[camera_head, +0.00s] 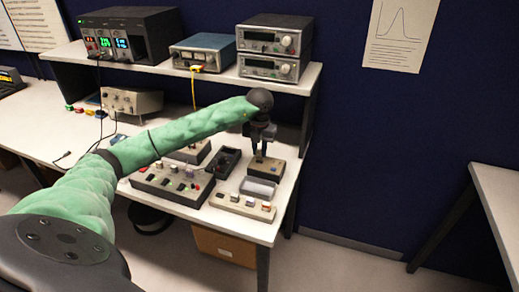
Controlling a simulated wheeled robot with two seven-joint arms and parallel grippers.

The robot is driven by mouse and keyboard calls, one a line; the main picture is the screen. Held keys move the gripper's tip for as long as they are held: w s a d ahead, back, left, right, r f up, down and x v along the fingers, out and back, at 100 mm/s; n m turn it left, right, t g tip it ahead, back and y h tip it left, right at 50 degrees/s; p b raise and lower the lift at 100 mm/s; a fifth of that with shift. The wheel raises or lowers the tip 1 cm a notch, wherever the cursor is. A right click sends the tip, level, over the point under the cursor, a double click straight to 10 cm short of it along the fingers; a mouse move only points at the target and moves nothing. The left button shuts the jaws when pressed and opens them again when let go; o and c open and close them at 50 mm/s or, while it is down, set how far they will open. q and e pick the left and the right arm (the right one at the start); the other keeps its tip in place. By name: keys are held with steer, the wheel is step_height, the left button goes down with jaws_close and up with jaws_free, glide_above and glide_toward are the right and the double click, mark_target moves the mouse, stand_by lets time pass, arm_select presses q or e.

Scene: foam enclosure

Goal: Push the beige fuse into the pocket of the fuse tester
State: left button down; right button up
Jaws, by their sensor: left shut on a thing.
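My left gripper (259,152) reaches in from the left and points down over a small tan box (276,168), which looks like the fuse tester. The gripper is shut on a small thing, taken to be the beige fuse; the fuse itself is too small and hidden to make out. The fingertips are at or just above the top of the box, and I cannot tell whether they touch it. The pocket is hidden by the fingers. My right gripper is out of view.
A strip with several small coloured parts (243,206), a light grey tray (257,187), a dark tray (224,162) and a switch box (170,187) crowd the bench's front. A shelf (290,86) with instruments stands behind. The bench ends close to the right of the tan box.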

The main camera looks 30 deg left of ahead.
mark_target(259, 150)
arm_select(q)
steer(key=shift+f+b, duration=1.15)
steer(key=shift+f, duration=0.3)
steer(key=c, duration=1.2)
jaws_free()
steer(key=shift+r, duration=0.6)
step_height(259, 150, up, 7)
steer(key=shift+f+b, duration=0.2)
steer(key=shift+b, duration=1.05)
